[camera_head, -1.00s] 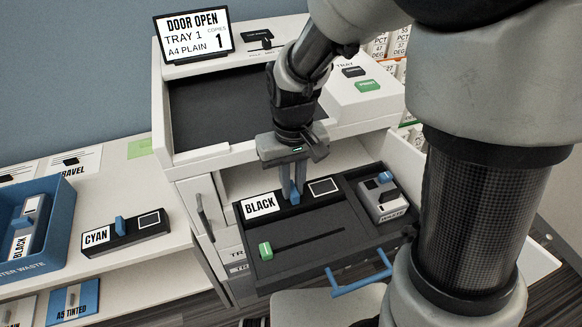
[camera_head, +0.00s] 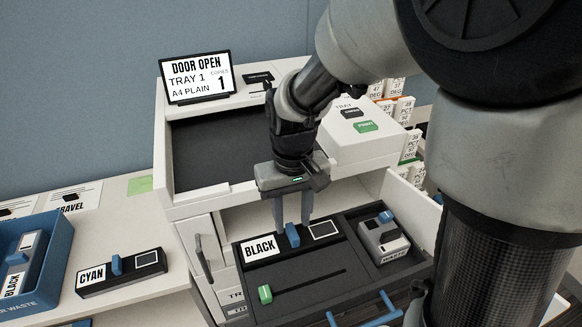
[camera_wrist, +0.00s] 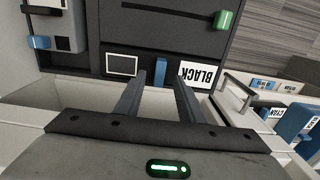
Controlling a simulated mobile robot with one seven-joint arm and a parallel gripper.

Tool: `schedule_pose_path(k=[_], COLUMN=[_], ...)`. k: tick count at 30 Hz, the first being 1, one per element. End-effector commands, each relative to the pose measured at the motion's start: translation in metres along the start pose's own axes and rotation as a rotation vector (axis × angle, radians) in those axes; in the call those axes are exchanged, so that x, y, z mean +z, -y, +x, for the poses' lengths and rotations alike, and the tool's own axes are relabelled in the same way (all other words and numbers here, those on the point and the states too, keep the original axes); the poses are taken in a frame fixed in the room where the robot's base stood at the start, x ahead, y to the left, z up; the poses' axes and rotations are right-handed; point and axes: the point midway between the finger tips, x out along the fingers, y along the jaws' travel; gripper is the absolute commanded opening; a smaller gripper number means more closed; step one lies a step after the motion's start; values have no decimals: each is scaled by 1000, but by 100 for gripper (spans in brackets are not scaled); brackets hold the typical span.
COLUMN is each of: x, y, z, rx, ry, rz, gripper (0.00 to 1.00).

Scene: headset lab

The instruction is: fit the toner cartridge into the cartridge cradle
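The toner cartridge labelled BLACK (camera_head: 262,247) is a long black block with a blue tab (camera_head: 292,235) and a pale framed square on top. It lies along the back of the dark cartridge cradle (camera_head: 330,291) in the pulled-out printer drawer, and looks level there. The cradle has a green slider (camera_head: 265,293) at its front left. My gripper (camera_head: 292,224) is open and empty above the cartridge, its fingers to either side of the blue tab and apart from it. The wrist view shows the tab (camera_wrist: 160,71) ahead between the fingertips.
A grey WASTE box (camera_head: 382,238) with a blue knob sits in the cradle's right bay. A CYAN cartridge (camera_head: 120,272) lies on the left side table (camera_head: 125,213). A blue bin (camera_head: 52,262) there holds another BLACK cartridge. The printer's open body stands behind my gripper.

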Motion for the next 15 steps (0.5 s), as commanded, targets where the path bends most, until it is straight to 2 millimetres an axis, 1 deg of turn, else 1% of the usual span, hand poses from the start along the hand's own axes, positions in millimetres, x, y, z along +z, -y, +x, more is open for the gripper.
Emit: schedule_pose_path(k=[1, 9, 12, 15], x=[-2, -1, -2, -1], y=[0, -1, -1, 0], z=[-16, -83, -104, -120], rx=[0, 1, 1, 1], ry=[-8, -7, -7, -5], rz=[0, 0, 0, 0], gripper=[36, 36, 36, 36])
